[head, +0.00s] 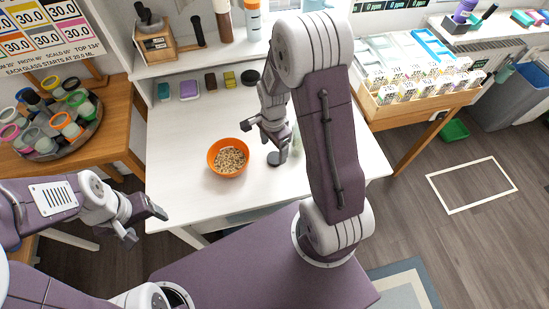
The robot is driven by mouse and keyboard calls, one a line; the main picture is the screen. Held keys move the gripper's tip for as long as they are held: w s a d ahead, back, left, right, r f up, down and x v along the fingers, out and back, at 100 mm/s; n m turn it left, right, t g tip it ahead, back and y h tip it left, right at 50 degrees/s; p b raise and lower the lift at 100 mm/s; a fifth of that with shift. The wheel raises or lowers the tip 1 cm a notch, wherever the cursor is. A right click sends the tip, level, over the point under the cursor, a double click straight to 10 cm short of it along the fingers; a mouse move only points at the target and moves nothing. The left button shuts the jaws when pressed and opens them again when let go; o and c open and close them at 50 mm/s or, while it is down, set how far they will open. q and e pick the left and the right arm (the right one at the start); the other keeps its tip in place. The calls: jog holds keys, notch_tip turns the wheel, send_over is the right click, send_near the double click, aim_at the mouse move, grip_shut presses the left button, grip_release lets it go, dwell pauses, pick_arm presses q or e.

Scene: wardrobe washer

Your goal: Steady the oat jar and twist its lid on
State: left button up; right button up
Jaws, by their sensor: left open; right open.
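An orange bowl (213,166) filled with oat-like flakes sits on the white table. My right gripper (264,142) is open just to the right of the bowl, its fingers pointing down toward the tabletop. A small dark round disc (273,159), perhaps a lid, lies below its fingertips. A pale, see-through shape (296,139), possibly the oat jar, shows beside the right gripper. My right arm hides much of it, so I cannot tell its state. My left gripper (143,225) is open and empty, off the table's front left corner.
Small coloured blocks and a black disc (250,77) line the table's back. A wooden holder (154,44) stands on the shelf behind. A round tray of cups (52,155) is at the left, a wooden crate of packets (370,112) at the right. The table's left front is clear.

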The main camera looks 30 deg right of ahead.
aim_at(275, 157)
jog(key=f+b, duration=0.1)
jog(key=f, duration=0.4)
jog(key=shift+d+f, duration=0.15)
jog(key=shift+d, duration=0.05)
pick_arm(q)
jog(key=shift+f, duration=0.45)
pick_arm(e)
jog(key=c, duration=1.4)
pick_arm(q)
jog(key=shift+r+p, duration=0.95)
jog(key=shift+p, duration=0.05)
pick_arm(e)
notch_tip(275, 157, up, 10)
jog(key=shift+r, duration=0.1)
pick_arm(q)
jog(key=shift+o, duration=0.3)
